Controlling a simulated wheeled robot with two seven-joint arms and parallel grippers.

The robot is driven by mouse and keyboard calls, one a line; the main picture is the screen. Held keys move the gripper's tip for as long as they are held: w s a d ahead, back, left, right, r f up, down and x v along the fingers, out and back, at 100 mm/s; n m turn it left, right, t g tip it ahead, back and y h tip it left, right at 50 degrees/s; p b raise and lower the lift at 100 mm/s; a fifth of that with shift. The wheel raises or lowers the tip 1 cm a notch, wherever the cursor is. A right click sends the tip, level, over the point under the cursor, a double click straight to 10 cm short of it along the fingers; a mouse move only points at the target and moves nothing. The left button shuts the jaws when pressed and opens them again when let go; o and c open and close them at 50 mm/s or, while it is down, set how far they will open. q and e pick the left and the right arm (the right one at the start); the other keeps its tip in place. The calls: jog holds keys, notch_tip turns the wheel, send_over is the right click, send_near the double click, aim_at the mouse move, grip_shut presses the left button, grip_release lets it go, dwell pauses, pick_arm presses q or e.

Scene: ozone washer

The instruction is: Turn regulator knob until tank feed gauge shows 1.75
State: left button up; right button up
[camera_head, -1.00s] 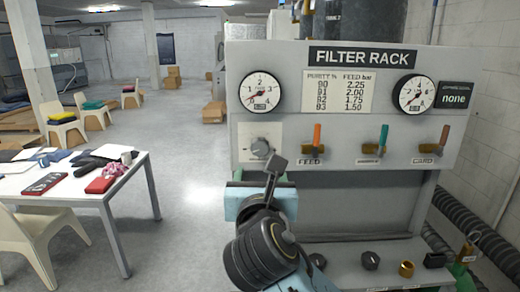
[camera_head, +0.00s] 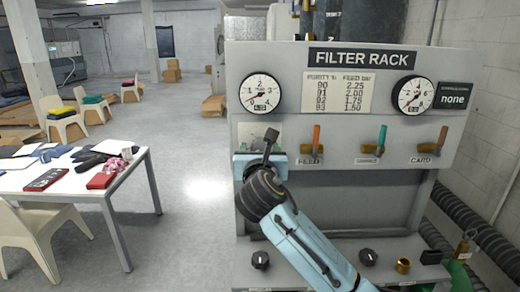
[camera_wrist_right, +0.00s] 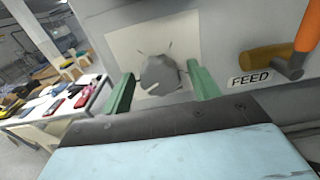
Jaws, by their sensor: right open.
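The grey regulator knob (camera_wrist_right: 160,75) sits on a pale square plate (camera_wrist_right: 125,50) in the right wrist view. A second gauge (camera_head: 413,95) is at the right. My left gripper is out of view.
The FEED lever (camera_head: 316,140), with an orange handle, stands just right of my gripper. A green-handled lever (camera_head: 381,138) and the CARD lever (camera_head: 442,139) stand farther right. Small knobs (camera_head: 368,257) sit on the ledge below. A white table (camera_head: 125,175) stands left; floor between is clear.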

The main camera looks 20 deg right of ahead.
jog(key=c, duration=1)
jog(key=shift+m, duration=8)
